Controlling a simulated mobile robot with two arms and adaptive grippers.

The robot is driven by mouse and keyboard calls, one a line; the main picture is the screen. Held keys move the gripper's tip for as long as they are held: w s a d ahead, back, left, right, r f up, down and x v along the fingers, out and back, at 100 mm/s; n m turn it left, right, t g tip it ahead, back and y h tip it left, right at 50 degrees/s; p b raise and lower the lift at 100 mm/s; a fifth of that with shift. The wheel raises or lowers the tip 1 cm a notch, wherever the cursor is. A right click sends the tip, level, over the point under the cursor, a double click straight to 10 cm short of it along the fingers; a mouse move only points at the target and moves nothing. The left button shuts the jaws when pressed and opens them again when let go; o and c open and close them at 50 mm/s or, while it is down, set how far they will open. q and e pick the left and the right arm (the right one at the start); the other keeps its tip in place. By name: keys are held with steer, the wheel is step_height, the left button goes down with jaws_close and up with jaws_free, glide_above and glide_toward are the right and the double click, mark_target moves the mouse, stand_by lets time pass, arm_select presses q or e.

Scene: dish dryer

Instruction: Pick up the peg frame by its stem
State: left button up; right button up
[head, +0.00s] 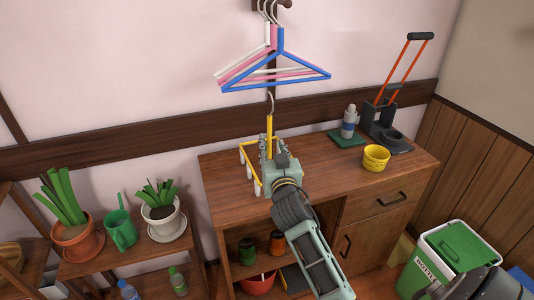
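The peg frame (257,183) is yellow with pale pegs along its edge. It is at the left part of the wooden cabinet top, and whether it touches the top is unclear. Its yellow stem (269,128) rises upright to a grey hook. My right gripper (270,148) is at the lower stem, over the frame, and hides part of it. Its fingers are beside the stem, but I cannot see whether they are closed on it.
Hangers (276,74) hang on the wall just above the hook. The cabinet top (325,158) is clear in the middle; a yellow cup (375,158), a bottle (349,121) and a dark stand with orange rails (386,125) are at right. Potted plants (78,240) stand at left.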

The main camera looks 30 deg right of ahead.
mark_target(270, 136)
steer(key=b+x, duration=0.1)
steer(key=x, duration=0.3)
steer(key=shift+w+d+b, duration=0.25)
steer(key=shift+d+b, duration=0.05)
steer(key=shift+b, duration=0.05)
steer(key=shift+b+x, duration=0.3)
steer(key=shift+x, duration=0.9)
steer(key=shift+w+d, duration=0.1)
steer(key=shift+w, duration=0.15)
steer(key=shift+c, duration=1.3)
arm_select(q)
steer(key=shift+g, duration=0.3)
steer(key=shift+s+a+f, duration=0.1)
steer(key=shift+s+f, duration=0.6)
steer(key=shift+s, duration=0.2)
steer(key=shift+s+a+f, duration=0.1)
steer(key=shift+s+f, duration=0.55)
steer(key=shift+s, duration=0.2)
arm_select(e)
jaws_close()
arm_select(q)
steer(key=shift+w, duration=0.1)
